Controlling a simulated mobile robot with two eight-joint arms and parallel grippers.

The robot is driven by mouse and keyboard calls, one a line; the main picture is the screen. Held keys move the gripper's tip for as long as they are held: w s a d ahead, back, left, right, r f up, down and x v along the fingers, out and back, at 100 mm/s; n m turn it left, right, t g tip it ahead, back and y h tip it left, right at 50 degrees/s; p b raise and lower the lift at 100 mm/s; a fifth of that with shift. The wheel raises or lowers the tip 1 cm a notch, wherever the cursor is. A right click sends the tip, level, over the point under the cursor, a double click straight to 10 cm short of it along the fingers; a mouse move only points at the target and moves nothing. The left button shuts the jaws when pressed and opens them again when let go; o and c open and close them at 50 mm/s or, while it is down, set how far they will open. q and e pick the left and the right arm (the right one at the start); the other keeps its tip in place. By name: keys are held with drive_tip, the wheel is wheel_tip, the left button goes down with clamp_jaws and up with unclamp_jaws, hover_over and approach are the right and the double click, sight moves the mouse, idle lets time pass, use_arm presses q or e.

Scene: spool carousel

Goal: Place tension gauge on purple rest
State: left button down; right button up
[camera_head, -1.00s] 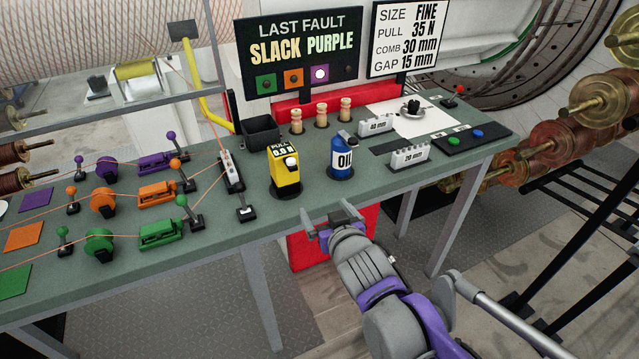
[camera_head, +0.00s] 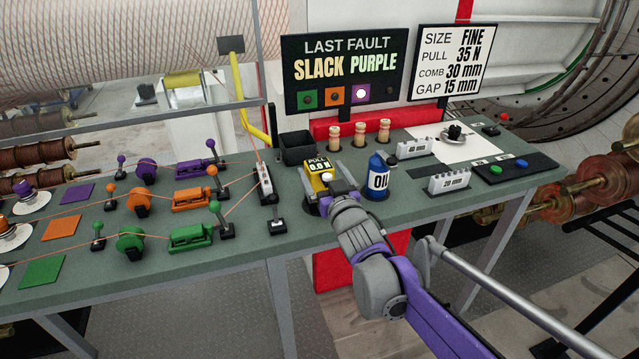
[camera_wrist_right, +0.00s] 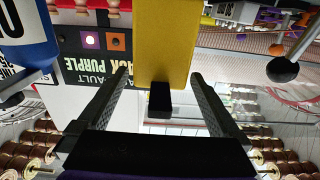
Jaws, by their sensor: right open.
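The tension gauge (camera_head: 318,167) is a yellow box with a "PULL" display, standing on a dark round base at the front of the bench. The purple rest (camera_head: 77,193) is a flat purple square at the left of the bench, bare. My right gripper (camera_head: 327,200) is at the gauge's front and hides its lower part. In the right wrist view, the open fingers (camera_wrist_right: 158,76) reach along both sides of the yellow gauge (camera_wrist_right: 166,40), with gaps showing. A small black block shows on the gauge between them. My left gripper is not in view.
A blue oil bottle (camera_head: 379,178) stands close right of the gauge. A black bin (camera_head: 296,147) and several wooden pegs are behind it. A white threaded guide (camera_head: 264,183) and levers stand to its left.

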drive_tip(key=x, duration=0.2)
drive_tip(key=shift+w+a, duration=0.15)
drive_tip(key=shift+w, duration=0.25)
drive_tip(key=shift+s, duration=0.1)
clamp_jaws()
